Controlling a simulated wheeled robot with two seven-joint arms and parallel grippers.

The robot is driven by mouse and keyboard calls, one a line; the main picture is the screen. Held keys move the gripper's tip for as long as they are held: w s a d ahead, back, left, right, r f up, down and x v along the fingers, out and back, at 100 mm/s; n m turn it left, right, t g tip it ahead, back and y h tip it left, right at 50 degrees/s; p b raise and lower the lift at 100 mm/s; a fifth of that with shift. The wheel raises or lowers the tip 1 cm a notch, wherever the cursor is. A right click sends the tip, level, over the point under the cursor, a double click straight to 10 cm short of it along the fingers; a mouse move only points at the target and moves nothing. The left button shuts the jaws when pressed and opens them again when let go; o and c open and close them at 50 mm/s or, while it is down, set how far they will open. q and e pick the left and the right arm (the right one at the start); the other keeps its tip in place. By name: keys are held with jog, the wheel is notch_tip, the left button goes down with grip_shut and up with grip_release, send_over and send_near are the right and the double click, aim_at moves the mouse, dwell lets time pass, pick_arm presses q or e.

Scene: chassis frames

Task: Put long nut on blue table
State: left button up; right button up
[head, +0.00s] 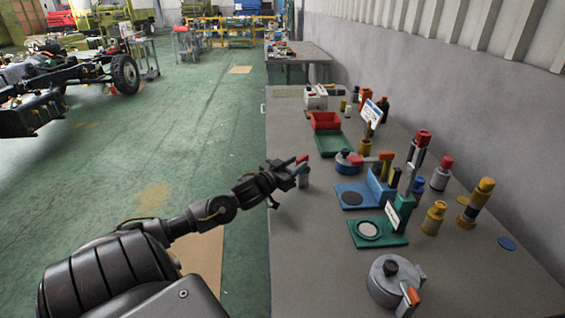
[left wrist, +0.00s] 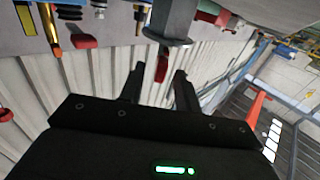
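My left gripper (head: 288,174) is over the left part of the grey workbench, with its fingers apart. In the left wrist view my left gripper (left wrist: 158,82) is open, with nothing clearly held. A grey upright piece (head: 304,178), possibly the long nut, stands just beyond the fingertips. It also shows in the left wrist view as a grey post with a flange (left wrist: 178,18), ahead of the fingers. A red part (left wrist: 162,68) shows near the gap between the fingers; whether it belongs to the post is unclear. The blue stand (head: 373,203), likely the blue table, is to the right, with a dark disc on it.
A green stand (head: 393,239) with a pale disc sits nearer. A round grey device (head: 386,282) stands at the front. A red bin (head: 325,120) and green tray (head: 331,145) lie farther back. Several bottles stand along the wall side. The bench's front left is clear.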

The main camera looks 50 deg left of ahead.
pick_arm(q)
jog(key=s, duration=0.6)
jog(key=shift+s+d, duration=0.25)
pick_arm(e)
jog(key=shift+d+f, duration=0.1)
jog(key=shift+d, duration=0.15)
